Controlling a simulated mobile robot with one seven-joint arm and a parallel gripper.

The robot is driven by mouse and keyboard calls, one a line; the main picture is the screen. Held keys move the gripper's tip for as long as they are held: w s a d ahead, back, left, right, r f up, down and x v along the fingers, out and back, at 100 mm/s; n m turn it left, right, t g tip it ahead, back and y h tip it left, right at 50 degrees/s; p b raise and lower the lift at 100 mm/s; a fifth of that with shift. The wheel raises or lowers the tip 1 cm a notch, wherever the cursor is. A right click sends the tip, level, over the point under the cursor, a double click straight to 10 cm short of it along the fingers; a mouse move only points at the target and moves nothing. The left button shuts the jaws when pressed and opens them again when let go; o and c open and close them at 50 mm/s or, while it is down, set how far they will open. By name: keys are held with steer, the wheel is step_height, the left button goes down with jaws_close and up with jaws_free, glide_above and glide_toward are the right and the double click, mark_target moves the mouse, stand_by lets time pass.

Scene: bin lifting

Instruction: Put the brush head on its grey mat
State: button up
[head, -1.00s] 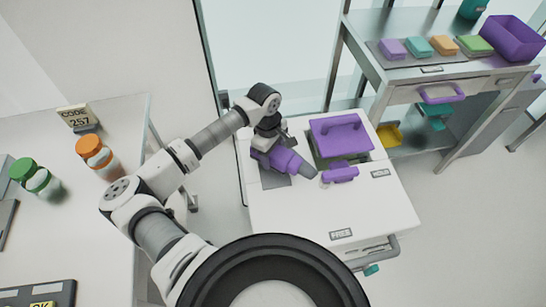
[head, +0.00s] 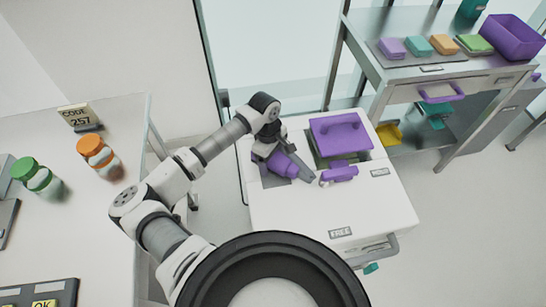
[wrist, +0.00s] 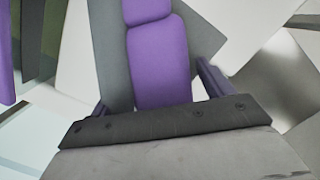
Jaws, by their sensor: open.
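The brush head (head: 283,163) is purple with a grey end and lies on the left part of the white cart top. A grey mat (head: 274,181) shows under its left side. In the wrist view the purple brush head (wrist: 160,65) runs down the middle over the grey mat (wrist: 114,60). My gripper (head: 269,150) is above the brush head's rear part. Its open fingers show on either side in the wrist view; the grey and black hand covers the lower part. I cannot tell how much of the brush head rests on the mat.
A purple lidded bin (head: 340,135) stands on the cart beside the brush head, with a small purple piece (head: 339,174) in front of it. The cart's front (head: 330,208) is clear. A table with bottles (head: 98,152) is left; a shelf unit (head: 430,60) is right.

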step_height(320, 180, up, 12)
steer(key=a+b, duration=0.1)
steer(key=shift+w+a+r, duration=0.15)
steer(key=shift+w, duration=0.25)
stand_by(0.5)
